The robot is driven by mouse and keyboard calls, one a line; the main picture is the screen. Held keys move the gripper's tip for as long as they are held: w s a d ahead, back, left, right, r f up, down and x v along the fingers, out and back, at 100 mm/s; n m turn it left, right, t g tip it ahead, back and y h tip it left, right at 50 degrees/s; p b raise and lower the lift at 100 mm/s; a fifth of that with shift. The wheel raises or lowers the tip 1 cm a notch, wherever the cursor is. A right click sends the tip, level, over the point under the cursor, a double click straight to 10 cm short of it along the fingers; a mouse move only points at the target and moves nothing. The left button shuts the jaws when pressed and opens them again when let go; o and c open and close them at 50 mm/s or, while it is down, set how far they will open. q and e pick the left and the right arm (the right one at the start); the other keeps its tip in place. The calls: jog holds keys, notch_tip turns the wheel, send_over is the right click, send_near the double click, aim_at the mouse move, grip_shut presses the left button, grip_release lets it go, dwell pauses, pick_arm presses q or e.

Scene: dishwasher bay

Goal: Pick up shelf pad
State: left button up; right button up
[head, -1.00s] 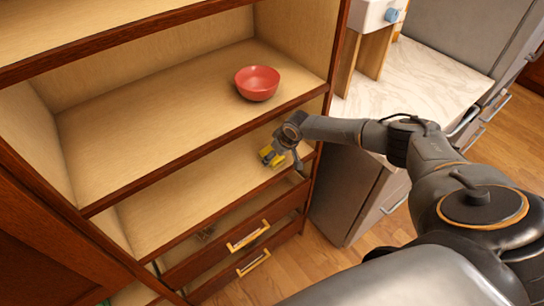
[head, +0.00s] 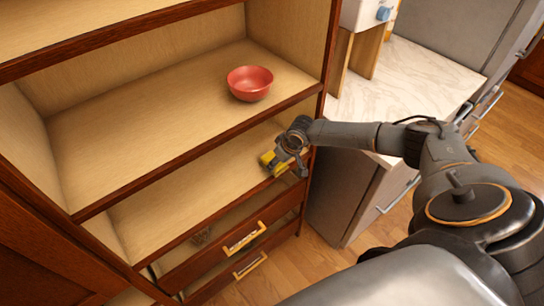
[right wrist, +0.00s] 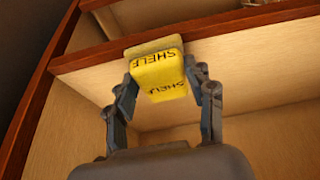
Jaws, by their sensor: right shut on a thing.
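The shelf pad is a yellow block with dark "SHELF" lettering. In the right wrist view the shelf pad (right wrist: 158,72) sits between the two fingers of my right gripper (right wrist: 167,92), which is shut on it. In the head view the shelf pad (head: 268,160) shows at the front right of the shelf below the red bowl, with my right gripper (head: 276,162) at it. The gripper partly covers the pad there. I cannot tell whether the pad touches the shelf. My left gripper is not in view.
A red bowl (head: 250,83) stands on the shelf above. The cabinet's right side wall and shelf edges are close to my right gripper. Drawers with yellow-framed handles (head: 244,238) are below. A marble counter (head: 415,85) is at the right.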

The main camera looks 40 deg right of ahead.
jog(key=s+d+b, duration=0.2)
jog(key=s, duration=1.2)
